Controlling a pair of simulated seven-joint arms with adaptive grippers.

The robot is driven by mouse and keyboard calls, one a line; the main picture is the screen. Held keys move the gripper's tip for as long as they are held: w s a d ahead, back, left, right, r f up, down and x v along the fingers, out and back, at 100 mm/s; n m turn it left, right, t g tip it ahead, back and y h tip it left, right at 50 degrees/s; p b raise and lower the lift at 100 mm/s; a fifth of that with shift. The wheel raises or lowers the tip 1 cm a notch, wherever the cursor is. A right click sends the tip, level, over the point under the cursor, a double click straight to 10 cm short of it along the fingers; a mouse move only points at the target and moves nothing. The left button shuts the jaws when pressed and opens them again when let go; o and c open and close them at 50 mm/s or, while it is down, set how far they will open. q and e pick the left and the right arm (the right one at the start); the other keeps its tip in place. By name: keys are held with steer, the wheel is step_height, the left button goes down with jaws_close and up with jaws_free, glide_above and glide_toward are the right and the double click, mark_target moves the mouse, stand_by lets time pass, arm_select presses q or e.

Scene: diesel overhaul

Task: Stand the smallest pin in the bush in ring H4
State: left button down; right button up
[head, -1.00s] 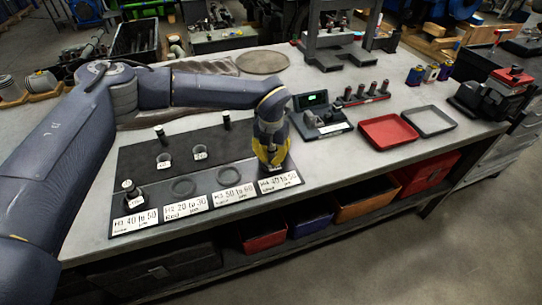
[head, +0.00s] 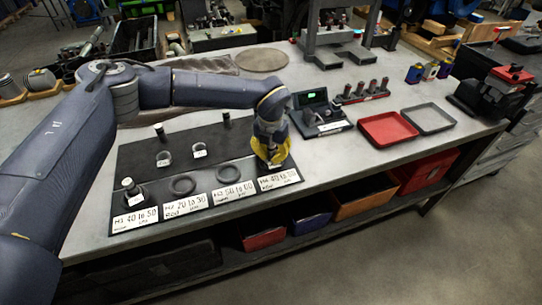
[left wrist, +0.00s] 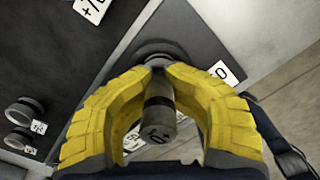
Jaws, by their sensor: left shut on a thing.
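My left gripper (head: 275,160) is over ring H4, at the right end of the dark mat (head: 205,152), beside the H4 card (head: 278,180). In the left wrist view its yellow fingers (left wrist: 160,75) are shut on a dark grey banded pin (left wrist: 157,122). A dark round rim (left wrist: 160,50), seemingly the H4 ring or its bush, shows just beyond the fingertips. The fingers hide the pin's far end, so I cannot tell whether it is inside the bush. Ring H2 (head: 183,185) and ring H3 (head: 228,174) look empty. My right gripper is not in view.
A pin in a bush (head: 131,189) stands at H1. Two loose bushes (head: 164,158) (head: 199,150) and two upright pins (head: 160,132) (head: 227,119) are on the mat. A gauge with a green display (head: 318,112) and a red tray (head: 388,130) lie right.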

arm_select(q)
steer(key=shift+s+a+f, duration=0.1)
steer(key=shift+s+f, duration=0.1)
steer(key=shift+f, duration=0.55)
steer(key=c, duration=1.3)
jaws_free()
steer(key=shift+f, duration=0.1)
steer(key=r, duration=1.3)
steer(key=shift+d, duration=0.2)
